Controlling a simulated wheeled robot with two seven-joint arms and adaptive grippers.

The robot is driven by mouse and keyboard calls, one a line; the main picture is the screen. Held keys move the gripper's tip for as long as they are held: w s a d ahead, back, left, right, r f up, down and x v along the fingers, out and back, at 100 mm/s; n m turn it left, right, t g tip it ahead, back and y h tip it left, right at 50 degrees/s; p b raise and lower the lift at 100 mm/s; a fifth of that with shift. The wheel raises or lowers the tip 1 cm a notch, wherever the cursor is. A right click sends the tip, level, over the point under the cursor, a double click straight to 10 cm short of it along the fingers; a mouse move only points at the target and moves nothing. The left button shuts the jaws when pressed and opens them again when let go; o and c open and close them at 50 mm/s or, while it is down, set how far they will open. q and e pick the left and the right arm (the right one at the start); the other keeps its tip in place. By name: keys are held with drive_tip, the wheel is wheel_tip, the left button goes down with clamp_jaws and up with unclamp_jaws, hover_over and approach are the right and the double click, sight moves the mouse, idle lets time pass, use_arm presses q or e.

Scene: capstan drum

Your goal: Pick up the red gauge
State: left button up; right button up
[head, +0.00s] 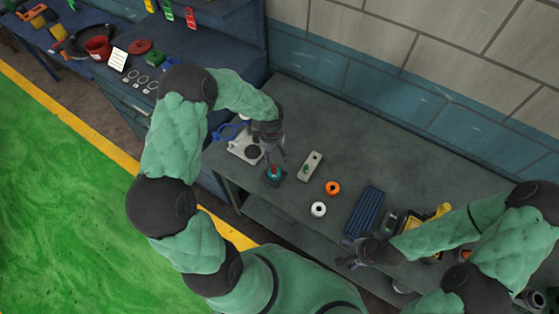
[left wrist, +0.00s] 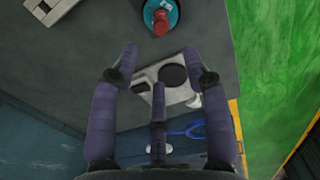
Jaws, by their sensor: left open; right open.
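A small red piece sits on a teal round part on a dark base; it looks like the red gauge (left wrist: 161,22), but I cannot be sure. It is at the top of the left wrist view, and in the head view the teal part (head: 274,172) stands near the workbench's front edge. My left gripper (head: 277,155) is just above and behind it, pointing down. In the left wrist view its fingers (left wrist: 160,62) are spread and empty, apart from the red piece. My right gripper (head: 354,254) is open and empty near the bench's front edge, at right.
Beside the left gripper are a pale plate with a black disc (head: 243,146) and a blue tool (head: 226,131). To the right are a grey block (head: 312,164), an orange ring (head: 332,188), a white ring (head: 318,209) and a blue ribbed tray (head: 367,211). The bench's back is clear.

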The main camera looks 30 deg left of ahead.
sight(274, 167)
use_arm(q)
drive_tip(key=f, duration=0.1)
drive_tip(key=f+b, duration=0.1)
drive_tip(key=f, duration=0.1)
drive_tip(key=f+b, duration=0.1)
drive_tip(key=f, duration=0.1)
drive_tip(key=shift+s+f, duration=0.1)
drive_tip(key=shift+s, duration=0.2)
drive_tip(key=shift+w+f, duration=0.15)
drive_tip(key=shift+f, duration=0.1)
drive_tip(key=shift+d+f+b, duration=0.2)
drive_tip(key=shift+f+b, duration=0.15)
drive_tip(key=shift+f, duration=0.1)
drive_tip(key=f, duration=0.2)
drive_tip(key=f+b, duration=0.1)
drive_tip(key=f, duration=0.1)
drive_tip(key=shift+s+d, duration=0.2)
drive_tip(key=shift+d, duration=0.05)
drive_tip(key=shift+c, duration=1.1)
clamp_jaws()
